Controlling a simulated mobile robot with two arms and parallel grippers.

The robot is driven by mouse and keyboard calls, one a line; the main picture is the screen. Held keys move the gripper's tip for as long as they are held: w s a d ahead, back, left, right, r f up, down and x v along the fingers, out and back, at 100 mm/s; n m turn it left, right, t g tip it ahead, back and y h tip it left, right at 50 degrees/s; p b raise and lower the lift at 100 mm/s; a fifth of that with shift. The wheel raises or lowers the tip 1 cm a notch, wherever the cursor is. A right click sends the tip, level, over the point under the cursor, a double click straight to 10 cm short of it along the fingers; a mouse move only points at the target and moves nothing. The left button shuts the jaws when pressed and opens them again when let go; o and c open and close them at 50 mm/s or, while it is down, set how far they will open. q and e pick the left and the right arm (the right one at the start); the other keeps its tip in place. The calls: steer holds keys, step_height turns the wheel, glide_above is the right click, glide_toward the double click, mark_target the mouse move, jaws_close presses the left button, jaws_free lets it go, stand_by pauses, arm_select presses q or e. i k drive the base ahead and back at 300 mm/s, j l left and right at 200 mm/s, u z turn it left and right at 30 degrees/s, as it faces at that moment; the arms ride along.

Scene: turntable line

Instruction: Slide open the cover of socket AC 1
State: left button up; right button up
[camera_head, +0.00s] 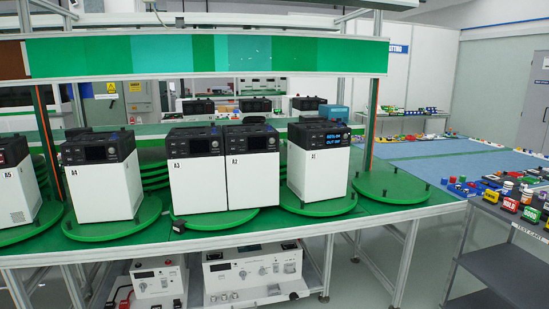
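Several white power units with black tops stand upright on green round turntables along the green bench. The rightmost unit (327,175) has a lit blue display and a label that looks like A1. It stands on a turntable (340,208). Left of it are units A2 (253,180), A3 (196,184) and A4 (103,190), and another (16,193) is cut by the left edge. I cannot make out socket AC 1 or its cover on the faces in view. Neither of my grippers is in view.
An empty turntable (392,188) is at the bench's right end. A dark cart (500,275) with coloured blocks stands at the right. White test instruments (253,273) sit on the lower shelf. A green overhead beam (200,54) spans the bench. Open floor lies between bench and cart.

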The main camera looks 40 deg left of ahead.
mark_target(105, 186)
steer(key=u, duration=2.5)
steer(key=i+j+z, duration=0.1)
steer(key=i, duration=0.25)
steer(key=i+j, duration=0.25)
steer(key=i, duration=0.15)
steer(key=i+j+z, duration=0.15)
steer(key=i, duration=0.2)
